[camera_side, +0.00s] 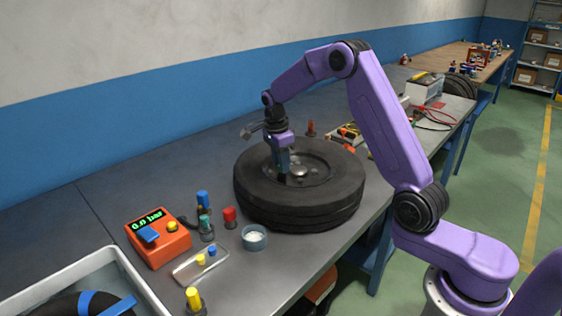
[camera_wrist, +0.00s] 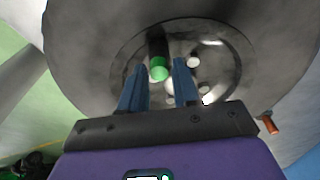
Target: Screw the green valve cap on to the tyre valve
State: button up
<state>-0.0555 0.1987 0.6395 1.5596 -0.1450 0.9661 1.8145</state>
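The tyre (camera_side: 300,205) lies flat on the bench, its hub facing up. My gripper (camera_side: 283,178) points down over the left part of the hub. In the wrist view, the green valve cap (camera_wrist: 158,69) lies between the two blue fingers of my gripper (camera_wrist: 160,64). It appears at the near end of the dark valve stem (camera_wrist: 157,45). A narrow gap shows between the cap and the fingers, clearest at the right, so the gripper looks open around it. Whether the cap is seated on the thread cannot be told. The side view hides the cap behind the fingers.
An orange gauge (camera_side: 158,237) reading 0.0 bar, a blue cap (camera_side: 203,198), a red cap (camera_side: 230,215), a small cup (camera_side: 254,238) and a metal tray (camera_side: 201,265) stand left of the tyre. A grey bin (camera_side: 130,270) is at front left. The bench behind the tyre's left is clear.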

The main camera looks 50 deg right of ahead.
jog(key=c, duration=0.6)
jog(key=shift+o, duration=0.2)
jog(key=m, duration=0.6)
jog(key=shift+m+g+y, duration=0.3)
jog(key=shift+m, duration=0.1)
jog(key=m, duration=0.6)
jog(key=shift+y, duration=0.3)
jog(key=o, duration=0.6)
jog(key=shift+c, duration=0.2)
